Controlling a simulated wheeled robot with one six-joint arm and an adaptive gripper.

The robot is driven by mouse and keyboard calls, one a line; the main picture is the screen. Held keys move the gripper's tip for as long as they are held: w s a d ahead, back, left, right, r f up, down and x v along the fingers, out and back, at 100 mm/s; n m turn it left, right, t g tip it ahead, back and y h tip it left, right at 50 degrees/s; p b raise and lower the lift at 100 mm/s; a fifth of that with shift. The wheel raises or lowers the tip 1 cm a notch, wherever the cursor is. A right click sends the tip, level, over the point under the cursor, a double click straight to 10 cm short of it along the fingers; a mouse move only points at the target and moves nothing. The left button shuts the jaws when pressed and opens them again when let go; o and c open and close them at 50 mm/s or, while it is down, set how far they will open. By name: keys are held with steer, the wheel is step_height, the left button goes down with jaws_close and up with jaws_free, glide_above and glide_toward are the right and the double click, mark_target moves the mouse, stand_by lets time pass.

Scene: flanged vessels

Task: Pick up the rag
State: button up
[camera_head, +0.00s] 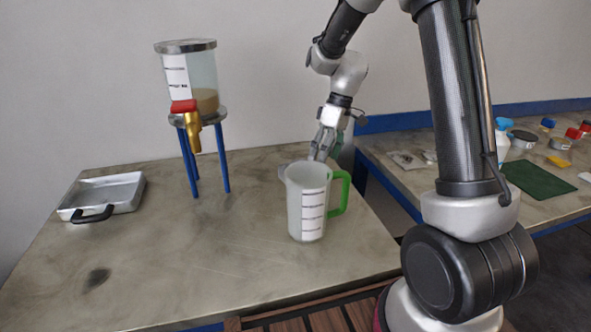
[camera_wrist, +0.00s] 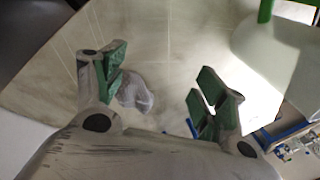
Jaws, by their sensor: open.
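A small grey, crumpled-looking thing that appears to be the rag (camera_wrist: 137,96) lies on the table between my gripper's fingers in the wrist view, nearer the left finger. In the head view a bit of grey, likely the same rag (camera_head: 283,171), shows at the left rear of the jug, which hides most of it. My gripper (camera_head: 321,149) points down just behind the jug. In the wrist view my gripper (camera_wrist: 163,82) has its green-padded fingers wide apart with nothing held. Whether the fingers touch the rag cannot be told.
A white measuring jug (camera_head: 307,203) with a green handle stands close in front of my gripper. A vessel (camera_head: 204,80) with a brass tap sits on a blue-legged stand. A metal pan (camera_head: 102,194) and dark patch (camera_head: 97,278) are at left. A cluttered second table (camera_head: 480,185) is at right.

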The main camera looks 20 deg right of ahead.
steer(key=w+n, duration=0.1)
steer(key=w+a+f, duration=0.1)
steer(key=w+n, duration=0.1)
steer(key=w, duration=0.1)
steer(key=shift+a+f+n, duration=0.25)
steer(key=shift+n, duration=0.05)
steer(key=w+n, duration=0.1)
steer(key=w+a+r+n, duration=0.1)
steer(key=w+r+n+t+y, duration=0.1)
steer(key=n, duration=0.1)
steer(key=shift+w+a+r, duration=0.1)
steer(key=shift+w+a, duration=0.1)
steer(key=shift+a, duration=0.05)
steer(key=shift+a+n, duration=0.15)
steer(key=shift+n, duration=1.05)
steer(key=shift+a+f+n, duration=0.2)
steer(key=shift+f+n, duration=0.1)
steer(key=shift+f, duration=0.15)
steer(key=x, duration=0.6)
steer(key=shift+w+f, duration=0.15)
steer(key=shift+f, duration=0.25)
steer(key=c, duration=1.2)
step_height(320, 180, up, 10)
